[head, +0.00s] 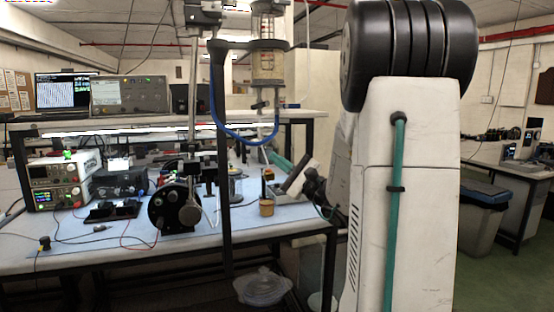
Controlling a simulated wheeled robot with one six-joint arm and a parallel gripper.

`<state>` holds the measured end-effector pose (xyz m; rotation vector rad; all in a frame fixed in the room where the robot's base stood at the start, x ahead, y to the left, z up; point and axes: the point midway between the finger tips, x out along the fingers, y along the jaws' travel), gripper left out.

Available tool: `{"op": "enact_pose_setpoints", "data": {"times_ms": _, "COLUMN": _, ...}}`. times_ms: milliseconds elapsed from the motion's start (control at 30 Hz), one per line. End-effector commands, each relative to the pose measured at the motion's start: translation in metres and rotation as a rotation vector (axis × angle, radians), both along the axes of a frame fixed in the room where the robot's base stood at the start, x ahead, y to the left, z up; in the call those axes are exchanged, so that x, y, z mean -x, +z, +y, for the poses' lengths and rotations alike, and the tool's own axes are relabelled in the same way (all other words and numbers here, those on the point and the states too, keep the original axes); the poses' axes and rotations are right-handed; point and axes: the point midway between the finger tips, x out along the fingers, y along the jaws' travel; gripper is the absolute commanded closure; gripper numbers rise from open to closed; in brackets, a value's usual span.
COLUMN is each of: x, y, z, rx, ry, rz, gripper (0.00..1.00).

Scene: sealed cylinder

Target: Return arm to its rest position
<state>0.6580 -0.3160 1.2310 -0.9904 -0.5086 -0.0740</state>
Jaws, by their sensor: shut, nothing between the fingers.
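My arm's large white link with a black ribbed joint and a green cable fills the right foreground. Behind it, the far part of my arm reaches left over the bench, ending in what looks like my gripper (291,183), small and partly hidden. It looks shut and holds nothing that I can see. A clear glass cylinder (268,62) with metal end pieces stands high in a dark frame at the upper middle. A blue tube (243,139) loops below it. A small brown cup-like thing (266,208) stands on the bench just left of my gripper.
The blue-topped bench (110,243) holds power supplies (58,184), a round black device (172,207) and loose leads. A shelf behind carries an instrument (130,95) and a screen (61,91). A grey bin (484,217) stands right of my arm. Green floor is clear there.

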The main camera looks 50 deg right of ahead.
Motion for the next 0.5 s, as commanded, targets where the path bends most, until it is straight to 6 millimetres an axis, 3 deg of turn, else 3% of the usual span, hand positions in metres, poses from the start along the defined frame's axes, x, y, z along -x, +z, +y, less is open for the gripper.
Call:
{"op": "enact_pose_setpoints", "data": {"times_ms": 400, "x": -0.001, "y": -0.001, "z": -0.001, "rx": -0.014, "ry": 0.004, "rz": 0.006, "gripper": 1.0}}
{"op": "enact_pose_setpoints", "data": {"times_ms": 500, "x": -0.004, "y": -0.015, "z": 0.011, "rx": -0.019, "ry": 0.067, "rz": 0.081, "gripper": 1.0}}
